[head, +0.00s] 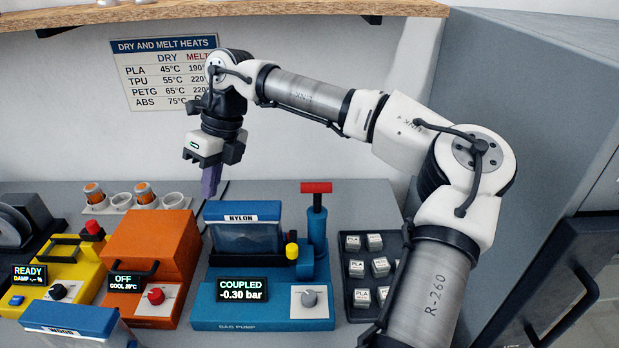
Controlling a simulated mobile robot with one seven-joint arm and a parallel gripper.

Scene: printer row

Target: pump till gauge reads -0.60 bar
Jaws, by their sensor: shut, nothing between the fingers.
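The blue bag pump (262,309) stands on the grey bench in the middle of the head view. Its display (242,290) reads COUPLED and -0.30 bar. The pump's red T-shaped handle (316,187) tops a blue upright cylinder (316,235) and looks raised. A grey knob (309,298) is on the pump's front panel. A clear box labelled NYLON (245,234) sits on the pump, with a yellow cap (292,250) beside it. My gripper (210,185) is shut and empty, pointing down, above and left of the NYLON box and apart from the handle.
An orange unit (160,250) reading OFF and a yellow unit (50,270) reading READY stand left. A box labelled WOOD (70,318) is at front left. A dark tray (350,300) of several PLA blocks lies right. A shelf (200,13) hangs above; a grey cabinet (520,100) stands right.

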